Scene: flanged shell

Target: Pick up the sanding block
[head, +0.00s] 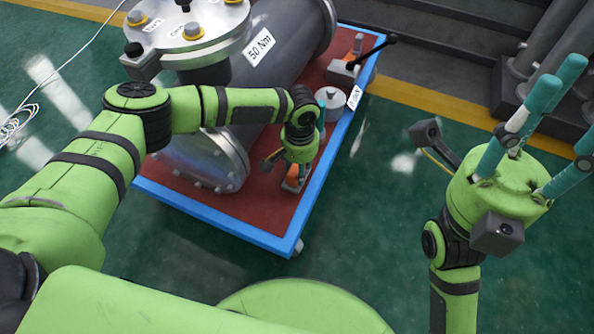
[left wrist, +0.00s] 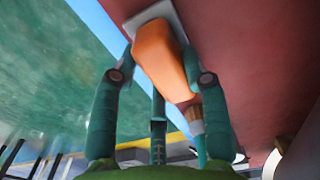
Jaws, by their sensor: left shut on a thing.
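The sanding block has an orange handle on a pale grey flat base. In the head view the sanding block (head: 292,183) shows low on the red cart top, partly hidden by my left gripper (head: 297,172). In the left wrist view my left gripper (left wrist: 160,75) has its teal fingers on both sides of the orange handle (left wrist: 160,58), shut on it. The grey base lies close against the red surface; I cannot tell whether it touches. My right gripper (head: 548,120) is empty, fingers spread and pointing up, well right of the cart.
The red cart top (head: 262,209) has a raised blue rim (head: 215,221). A large grey flanged shell (head: 290,40) fills its left side. A grey knobbed cylinder (head: 329,101) and a black-handled clamp (head: 345,70) stand beyond my left gripper. Green floor right of the cart is clear.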

